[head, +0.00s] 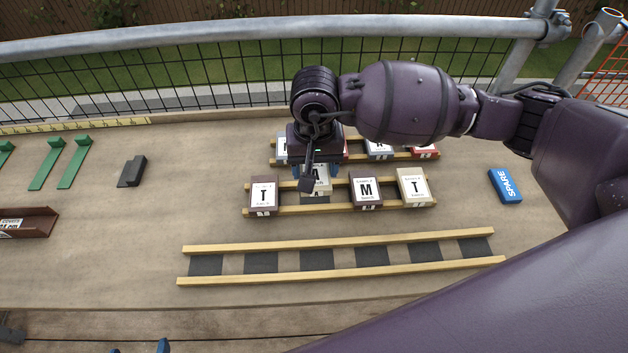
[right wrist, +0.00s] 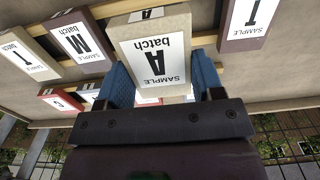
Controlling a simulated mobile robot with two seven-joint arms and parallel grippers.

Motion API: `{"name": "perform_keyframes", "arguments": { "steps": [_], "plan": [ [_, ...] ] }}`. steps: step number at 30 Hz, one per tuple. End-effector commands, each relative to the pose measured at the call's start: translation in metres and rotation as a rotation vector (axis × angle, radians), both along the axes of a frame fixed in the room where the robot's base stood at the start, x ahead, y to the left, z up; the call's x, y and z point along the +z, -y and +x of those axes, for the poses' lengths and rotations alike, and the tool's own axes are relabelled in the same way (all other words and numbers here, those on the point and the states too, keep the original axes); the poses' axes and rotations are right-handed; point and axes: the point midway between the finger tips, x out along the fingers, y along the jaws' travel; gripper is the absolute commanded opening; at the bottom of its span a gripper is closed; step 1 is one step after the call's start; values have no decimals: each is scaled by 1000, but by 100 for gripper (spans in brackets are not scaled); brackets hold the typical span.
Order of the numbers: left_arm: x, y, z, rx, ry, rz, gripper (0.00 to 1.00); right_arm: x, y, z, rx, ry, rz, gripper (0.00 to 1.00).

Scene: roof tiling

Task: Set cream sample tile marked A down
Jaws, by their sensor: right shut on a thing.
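My right gripper (head: 316,171) is shut on the cream sample tile marked A (head: 322,185), at the front row of the tile rack. The tile is between a brown T tile (head: 263,195) and a brown M tile (head: 366,189), over a dark slot (head: 315,199) that shows just in front of it. In the right wrist view the blue fingers grip the sides of the cream tile (right wrist: 155,45). I cannot tell whether it touches the rails. My left gripper (head: 139,348) shows only as two blue fingertips, apart, at the bottom edge.
A cream T tile (head: 412,186) stands right of the M tile. A back row holds more tiles, partly hidden by my right arm. An empty wooden rack (head: 340,240) lies in front. A blue SPARE block (head: 506,186) is at right; a brown tray (head: 28,222) is at left.

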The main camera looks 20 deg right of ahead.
Motion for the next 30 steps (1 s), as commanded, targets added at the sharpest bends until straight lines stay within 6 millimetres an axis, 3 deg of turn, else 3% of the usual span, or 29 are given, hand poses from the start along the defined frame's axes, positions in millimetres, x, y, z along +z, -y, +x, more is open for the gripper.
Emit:
{"name": "perform_keyframes", "arguments": {
  "steps": [8,16,30],
  "plan": [
    [3,1,6,-3,13,-1,87,-17,0,0,0,-1,-1,33],
    [-4,1,3,-3,2,0,87,-52,0,0,0,-2,0,33],
    [-9,0,-3,-2,-13,1,87,-58,0,0,0,1,-1,33]
  ]
}}
